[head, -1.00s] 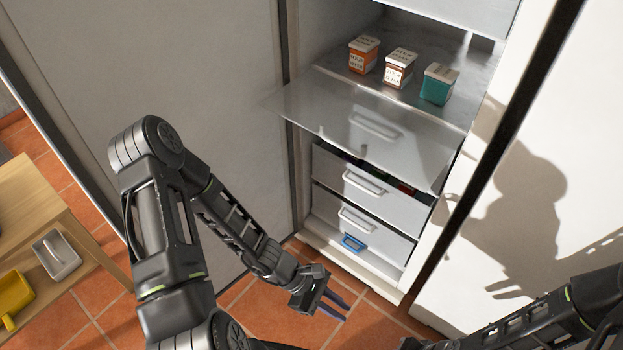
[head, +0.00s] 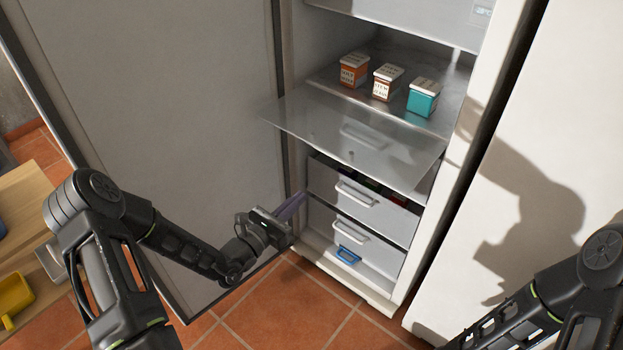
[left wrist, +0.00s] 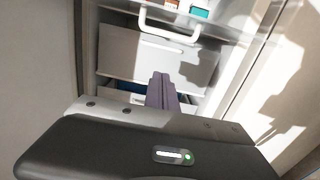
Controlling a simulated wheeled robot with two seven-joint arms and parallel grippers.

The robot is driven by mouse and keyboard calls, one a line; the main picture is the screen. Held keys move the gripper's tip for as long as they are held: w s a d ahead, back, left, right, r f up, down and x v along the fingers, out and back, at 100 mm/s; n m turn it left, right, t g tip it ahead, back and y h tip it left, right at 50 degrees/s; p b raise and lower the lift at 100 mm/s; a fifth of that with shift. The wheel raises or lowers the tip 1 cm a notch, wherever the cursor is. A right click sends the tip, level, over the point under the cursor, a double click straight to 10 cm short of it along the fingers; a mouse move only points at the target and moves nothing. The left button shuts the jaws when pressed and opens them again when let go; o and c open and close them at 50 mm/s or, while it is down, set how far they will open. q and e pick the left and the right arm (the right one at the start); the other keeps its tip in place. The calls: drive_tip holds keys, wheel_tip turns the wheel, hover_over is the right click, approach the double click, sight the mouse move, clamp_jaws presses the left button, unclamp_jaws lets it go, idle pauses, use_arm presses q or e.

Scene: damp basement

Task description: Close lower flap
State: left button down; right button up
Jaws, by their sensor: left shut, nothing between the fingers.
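The lower flap (head: 300,122) is a clear panel hinged below the shelf compartment of the upright freezer. It stands open, folded out roughly level over the drawers, and in the left wrist view the clear panel is hard to make out. My left gripper (head: 290,206) is shut and empty. It is lower than the flap and to its left, in front of the drawers and near the open door. In the left wrist view its purple fingers (left wrist: 162,92) point at the drawer fronts. Of my right arm only links show at the lower right; its gripper is out of view.
Three small tubs (head: 388,82) stand on the shelf behind the flap. Drawers with white handles (head: 356,195) sit below, the upper one slightly open with contents showing. The large door (head: 150,110) stands open at left. A wooden table (head: 35,200) with a yellow scoop (head: 14,294) is far left.

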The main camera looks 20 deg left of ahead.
use_arm(q)
drive_tip(key=w+d+r+p, duration=0.2)
drive_tip(key=w+d+r, duration=0.2)
drive_tip(key=w, duration=0.5)
drive_tip(key=shift+w+r, duration=0.15)
drive_tip(key=shift+w, duration=0.25)
drive_tip(key=shift+r, duration=0.1)
